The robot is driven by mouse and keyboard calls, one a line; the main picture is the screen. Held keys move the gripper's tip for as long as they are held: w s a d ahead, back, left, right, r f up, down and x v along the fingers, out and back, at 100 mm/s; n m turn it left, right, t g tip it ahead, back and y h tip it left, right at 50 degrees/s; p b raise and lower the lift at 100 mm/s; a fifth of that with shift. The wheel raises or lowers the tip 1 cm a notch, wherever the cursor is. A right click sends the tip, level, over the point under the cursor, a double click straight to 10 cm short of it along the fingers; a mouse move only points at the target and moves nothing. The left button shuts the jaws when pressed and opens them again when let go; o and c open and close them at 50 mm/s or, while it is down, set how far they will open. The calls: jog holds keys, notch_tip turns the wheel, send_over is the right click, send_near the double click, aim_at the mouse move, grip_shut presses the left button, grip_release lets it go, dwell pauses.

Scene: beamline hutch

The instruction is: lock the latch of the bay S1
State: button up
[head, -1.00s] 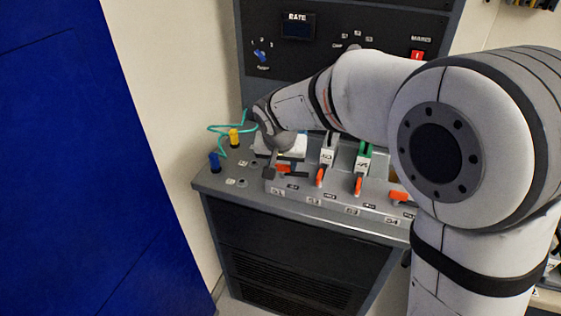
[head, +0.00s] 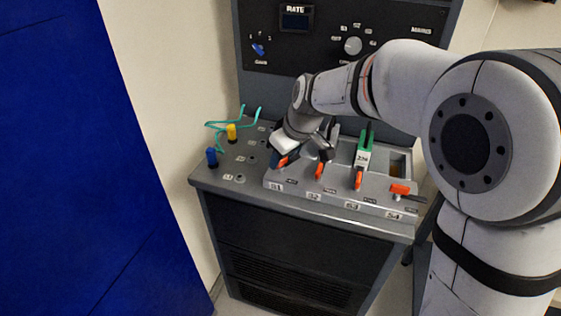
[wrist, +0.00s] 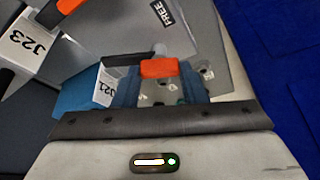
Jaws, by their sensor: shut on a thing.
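Bay S1 is the leftmost bay on the console, above its S1 label (head: 276,186). Its orange latch handle (head: 283,161) shows slanted at my gripper (head: 280,157). In the wrist view the handle (wrist: 160,68) lies between my two blue fingertips (wrist: 160,86), and my gripper is shut on it. A dark bar (wrist: 125,59) shows beside the handle. A blue module with a white J21 label (wrist: 103,93) is next to the fingers, partly hidden. My wrist covers much of bay S1 in the head view.
Orange latches of S2 (head: 320,171) and S3 (head: 358,179) stand lengthwise; S4's latch (head: 400,189) lies crosswise. A module labelled J23 (wrist: 27,46) is close by. Blue (head: 212,158) and yellow (head: 232,132) plugs with green cables stand at left. A dial panel (head: 345,35) rises behind.

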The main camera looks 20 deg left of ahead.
jog(key=shift+w+n+g+y+b, duration=0.15)
jog(key=shift+n+g+b, duration=0.4)
jog(key=shift+n, duration=0.6)
jog(key=shift+n+g+y+b, duration=0.15)
jog(key=shift+n+g+b, duration=0.1)
jog(key=shift+n+b, duration=0.7)
jog(key=shift+n, duration=0.4)
jog(key=o, duration=1)
jog(key=shift+d+r, duration=0.1)
jog(key=shift+r, duration=0.05)
jog(key=v, duration=0.7)
jog(key=shift+r+p, duration=0.3)
jog(key=shift+p, duration=0.15)
jog(key=shift+d, duration=0.15)
